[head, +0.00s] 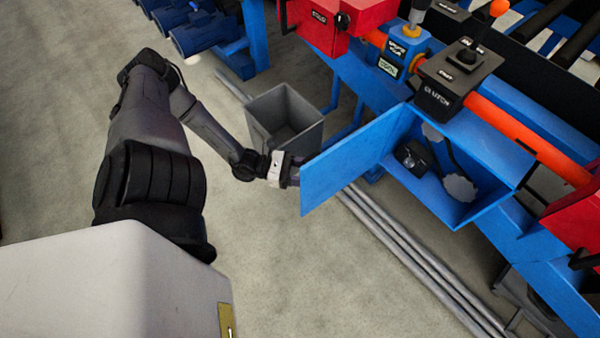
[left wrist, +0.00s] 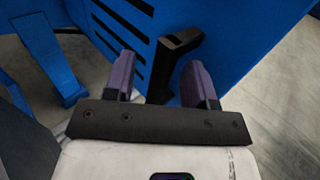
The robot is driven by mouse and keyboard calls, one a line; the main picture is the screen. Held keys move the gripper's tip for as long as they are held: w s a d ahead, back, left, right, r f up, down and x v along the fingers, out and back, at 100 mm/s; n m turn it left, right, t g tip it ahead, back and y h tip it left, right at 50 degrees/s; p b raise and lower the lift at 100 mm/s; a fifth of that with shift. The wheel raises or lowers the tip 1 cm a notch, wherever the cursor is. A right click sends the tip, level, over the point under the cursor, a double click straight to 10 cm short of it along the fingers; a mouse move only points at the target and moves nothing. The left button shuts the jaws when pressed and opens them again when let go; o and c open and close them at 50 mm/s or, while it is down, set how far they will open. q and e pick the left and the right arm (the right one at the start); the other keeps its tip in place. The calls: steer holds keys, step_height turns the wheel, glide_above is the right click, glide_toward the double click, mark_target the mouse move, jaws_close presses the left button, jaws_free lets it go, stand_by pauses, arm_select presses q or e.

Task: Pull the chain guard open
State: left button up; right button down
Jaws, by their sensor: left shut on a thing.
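The chain guard (head: 350,160) is a flat blue door on the front of the machine. It stands swung outward, and the box behind it is exposed, with a chain (head: 440,150) and sprockets (head: 460,188) inside. My left gripper (head: 297,173) is at the guard's outer left edge, its fingertips partly hidden by the panel. In the left wrist view the two purple fingers (left wrist: 158,78) are on either side of the guard's black handle (left wrist: 174,58), shut on it. The blue guard face (left wrist: 225,30) with dark slots fills the top of that view. My right gripper is out of view.
A grey bin (head: 286,118) stands on the floor behind my left gripper. Long grey pipes (head: 395,240) run along the floor below the guard. A black control box (head: 440,98) and an orange-red bar (head: 525,138) sit above the opening. The floor at front is clear.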

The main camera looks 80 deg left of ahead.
arm_select(q)
steer(key=shift+w+a+r, duration=0.1)
steer(key=shift+w+r, duration=0.05)
steer(key=shift+r, duration=0.05)
steer(key=p+v, duration=0.5)
steer(key=v, duration=0.9)
steer(key=shift+f, duration=0.25)
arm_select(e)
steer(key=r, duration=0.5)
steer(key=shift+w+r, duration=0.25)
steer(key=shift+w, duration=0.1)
arm_select(q)
steer(key=shift+r, duration=0.1)
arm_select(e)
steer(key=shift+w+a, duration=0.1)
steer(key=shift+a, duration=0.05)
